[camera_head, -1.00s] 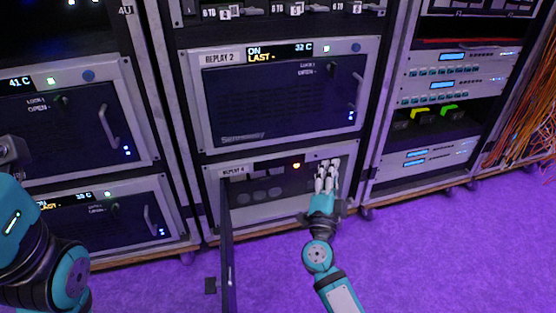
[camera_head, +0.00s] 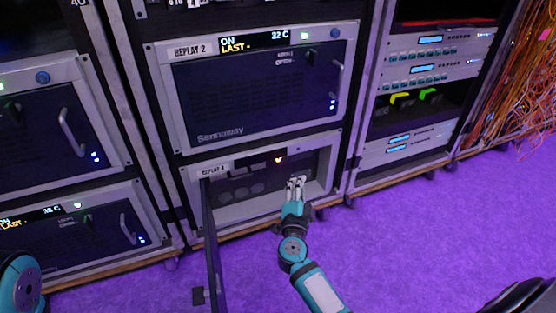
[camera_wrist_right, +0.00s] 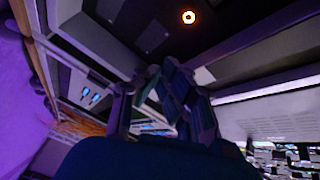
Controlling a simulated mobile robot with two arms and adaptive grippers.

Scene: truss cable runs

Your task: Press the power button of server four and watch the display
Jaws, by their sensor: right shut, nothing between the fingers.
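Server four, labelled REPLAY 4 (camera_head: 214,169), is the lower middle unit. Its front door (camera_head: 211,245) hangs open to the left, baring the recessed bay. The display strip (camera_head: 250,164) beside the label looks dark, with no readable text. An orange-lit round button (camera_head: 279,160) sits right of the strip; it shows as a glowing ring in the right wrist view (camera_wrist_right: 188,17). My right gripper (camera_head: 295,182) is shut and empty, below and right of the button, in front of the bay and apart from the button. My left gripper is out of view; only part of my left arm shows at the left edge.
Server REPLAY 2 (camera_head: 255,90) above reads ON, LAST, 32 C, with its door closed. Other closed servers (camera_head: 75,235) stand left. A rack with blue displays (camera_head: 425,95) and orange cables (camera_head: 520,90) stand right.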

